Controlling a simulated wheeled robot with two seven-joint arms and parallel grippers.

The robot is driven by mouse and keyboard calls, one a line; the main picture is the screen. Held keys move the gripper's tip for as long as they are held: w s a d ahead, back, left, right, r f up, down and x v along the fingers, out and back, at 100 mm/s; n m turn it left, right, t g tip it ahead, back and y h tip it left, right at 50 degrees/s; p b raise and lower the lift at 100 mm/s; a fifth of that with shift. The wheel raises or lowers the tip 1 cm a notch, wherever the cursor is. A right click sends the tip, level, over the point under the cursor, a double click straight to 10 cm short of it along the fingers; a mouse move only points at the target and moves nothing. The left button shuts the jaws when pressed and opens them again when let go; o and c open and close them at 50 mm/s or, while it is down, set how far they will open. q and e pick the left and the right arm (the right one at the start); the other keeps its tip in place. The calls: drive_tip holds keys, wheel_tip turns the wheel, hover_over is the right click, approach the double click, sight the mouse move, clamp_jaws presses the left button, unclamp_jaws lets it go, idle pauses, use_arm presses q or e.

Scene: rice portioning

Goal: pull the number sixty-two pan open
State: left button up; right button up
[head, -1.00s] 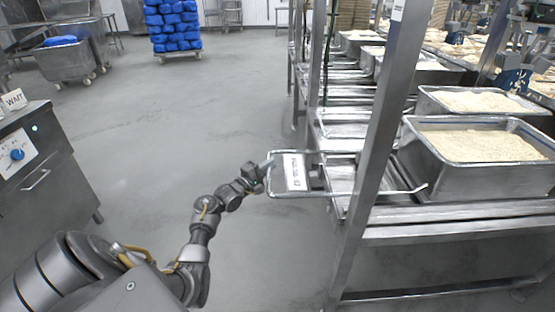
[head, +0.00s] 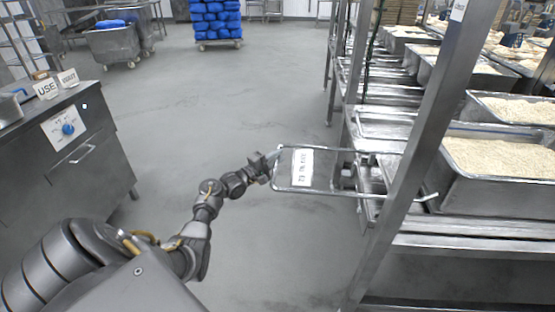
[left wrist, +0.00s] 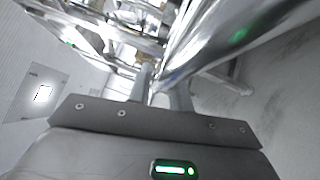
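The number sixty-two pan (head: 326,172) is a shallow metal pan with a bright wire-like rim and a white label (head: 302,168). The label's print is sideways and hard to read. The pan sticks out to the left of the rack over the floor, its right part passing behind the upright post. My left gripper (head: 271,161) is at the pan's left end, shut on its rim. In the left wrist view my left gripper's fingers (left wrist: 161,90) close around shiny metal, partly hidden by the gripper body. My right gripper is out of view.
The metal rack post (head: 415,130) stands just right of the pan. Deep pans of rice (head: 495,165) sit on the rack behind it. A steel cabinet (head: 70,150) with a blue knob stands at left. The floor (head: 200,110) between is clear.

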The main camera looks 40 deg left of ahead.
use_arm(q)
drive_tip(key=o, duration=0.3)
drive_tip(key=shift+s+f, duration=0.1)
